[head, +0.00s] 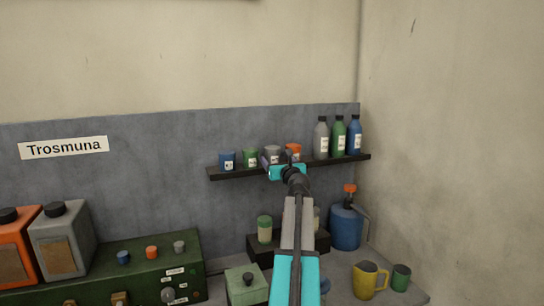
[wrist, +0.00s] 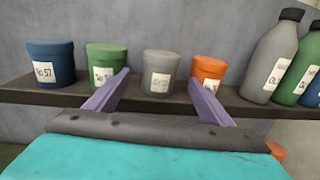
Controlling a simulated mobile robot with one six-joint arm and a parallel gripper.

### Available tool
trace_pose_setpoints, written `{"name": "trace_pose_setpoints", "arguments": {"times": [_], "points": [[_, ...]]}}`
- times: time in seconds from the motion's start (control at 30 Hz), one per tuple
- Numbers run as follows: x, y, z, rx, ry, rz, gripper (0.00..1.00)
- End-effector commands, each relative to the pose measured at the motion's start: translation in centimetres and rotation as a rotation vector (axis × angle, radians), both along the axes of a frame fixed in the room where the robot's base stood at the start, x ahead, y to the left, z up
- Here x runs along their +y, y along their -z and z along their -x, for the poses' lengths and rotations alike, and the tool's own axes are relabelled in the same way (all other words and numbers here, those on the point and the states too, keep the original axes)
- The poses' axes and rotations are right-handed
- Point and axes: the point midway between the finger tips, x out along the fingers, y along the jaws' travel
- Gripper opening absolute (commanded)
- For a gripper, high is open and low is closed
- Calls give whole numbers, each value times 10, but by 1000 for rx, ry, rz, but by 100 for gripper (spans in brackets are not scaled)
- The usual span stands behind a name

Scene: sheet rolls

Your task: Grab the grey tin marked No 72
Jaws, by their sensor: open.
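The grey tin (wrist: 161,63) stands upright on the dark shelf (wrist: 30,93), between a green tin (wrist: 106,59) and an orange tin (wrist: 208,72). Its white label faces me, but the writing is too blurred to read. In the head view the grey tin (head: 272,150) shows just above my gripper, partly covered by it. My gripper (wrist: 159,78) is open and empty, in front of the shelf. Its two purple fingers point at the grey tin, one towards each side of it. I cannot tell how much depth lies between the fingertips and the tin.
A blue tin (wrist: 50,63) stands at the left of the row. Grey (head: 321,138), green (head: 338,138) and blue (head: 355,136) bottles stand at the right. Below the shelf are a blue jug (head: 346,228), a yellow mug (head: 370,281) and a green machine (head: 130,270).

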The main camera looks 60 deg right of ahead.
Motion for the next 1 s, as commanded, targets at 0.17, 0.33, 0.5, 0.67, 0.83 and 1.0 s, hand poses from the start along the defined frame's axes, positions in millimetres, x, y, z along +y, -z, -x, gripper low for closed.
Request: {"name": "trace_pose_setpoints", "arguments": {"times": [0.17,0.33,0.5,0.67,0.83,1.0], "points": [[-9,0,-10,0,0,0,75],[-10,0,-12,0,0,0,75],[-10,0,-12,0,0,0,75],[-11,0,-13,0,-1,0,75],[-17,-2,-22,-1,-3,-1,75],[-27,-4,-34,0,-4,-1,75]]}}
